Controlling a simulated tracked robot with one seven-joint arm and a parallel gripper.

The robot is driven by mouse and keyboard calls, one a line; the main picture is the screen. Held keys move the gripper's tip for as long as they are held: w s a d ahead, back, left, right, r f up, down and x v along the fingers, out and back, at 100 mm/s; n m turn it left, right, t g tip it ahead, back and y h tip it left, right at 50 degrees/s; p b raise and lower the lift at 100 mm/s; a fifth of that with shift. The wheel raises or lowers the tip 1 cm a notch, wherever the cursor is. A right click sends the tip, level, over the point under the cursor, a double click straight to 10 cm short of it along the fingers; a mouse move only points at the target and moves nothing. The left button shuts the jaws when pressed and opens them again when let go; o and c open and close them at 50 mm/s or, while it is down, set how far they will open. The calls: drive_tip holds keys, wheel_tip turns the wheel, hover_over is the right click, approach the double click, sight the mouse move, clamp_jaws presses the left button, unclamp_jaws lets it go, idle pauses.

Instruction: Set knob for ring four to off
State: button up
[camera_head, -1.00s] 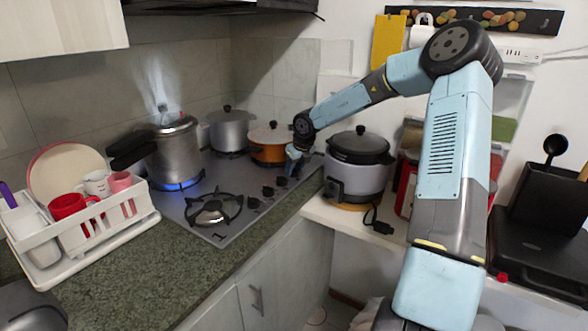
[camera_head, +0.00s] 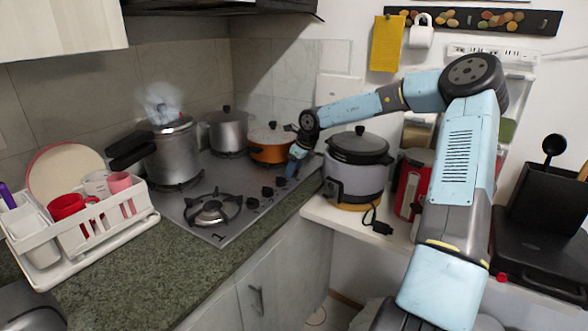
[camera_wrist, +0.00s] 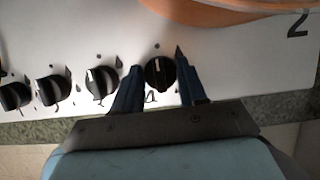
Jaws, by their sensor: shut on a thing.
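My gripper (camera_wrist: 158,62) is shut on a black knob (camera_wrist: 160,76) at the right end of the knob row in the wrist view, a finger on each side. A light line on this knob points towards the top of the picture. A dark mark beside it is hard to read. In the head view my gripper (camera_head: 292,172) reaches down to the right front edge of the hob (camera_head: 185,205), hiding the held knob. The other knobs (camera_wrist: 100,82) stand to its left in the wrist view. No flame shows under the steaming pressure cooker (camera_head: 172,155) at the back left.
An orange pot (camera_head: 269,150) and a grey pot (camera_head: 229,131) stand on the back of the hob. The front burner (camera_head: 212,210) is empty. A rice cooker (camera_head: 356,170) stands close right of my gripper. A dish rack (camera_head: 110,225) is at left.

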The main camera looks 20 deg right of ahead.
drive_tip(key=o, duration=1)
drive_tip(key=v, duration=1.3)
drive_tip(key=shift+s+d+r, duration=0.15)
drive_tip(key=shift+r, duration=0.1)
